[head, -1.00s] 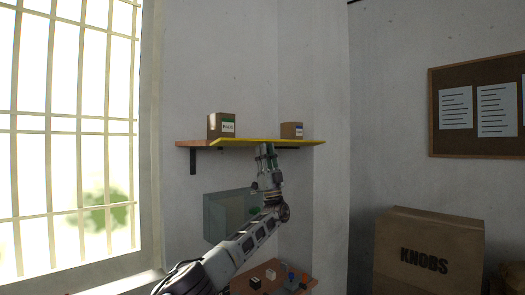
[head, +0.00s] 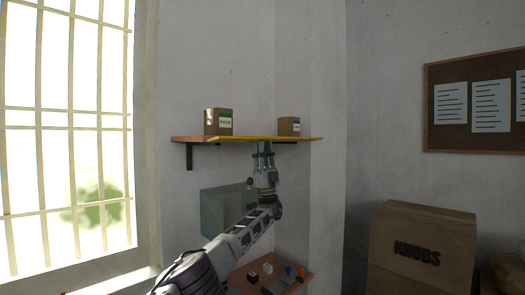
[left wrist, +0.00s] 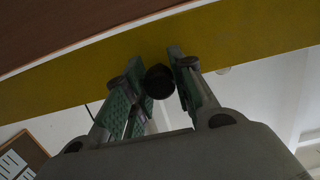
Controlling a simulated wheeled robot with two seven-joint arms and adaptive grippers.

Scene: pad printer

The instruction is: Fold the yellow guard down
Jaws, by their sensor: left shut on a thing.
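The yellow guard (head: 235,139) shows in the head view as a thin, level yellow strip seen nearly edge-on, in line with the front of a wooden shelf. In the left wrist view the guard (left wrist: 245,38) is a wide yellow band across the top. A round black knob (left wrist: 159,82) sits against it. My left gripper (head: 264,146) reaches up from below to the guard's underside. In the left wrist view my left gripper (left wrist: 156,68) has its fingers on either side of the knob, shut on it. My right gripper is in neither view.
Two cardboard boxes, one at left (head: 218,121) and one at right (head: 289,126), stand on the shelf (head: 190,139). A grey-green box (head: 215,212) is on the wall below. A small table (head: 300,275) holds several small items. A KNOBS carton (head: 420,225) stands at right.

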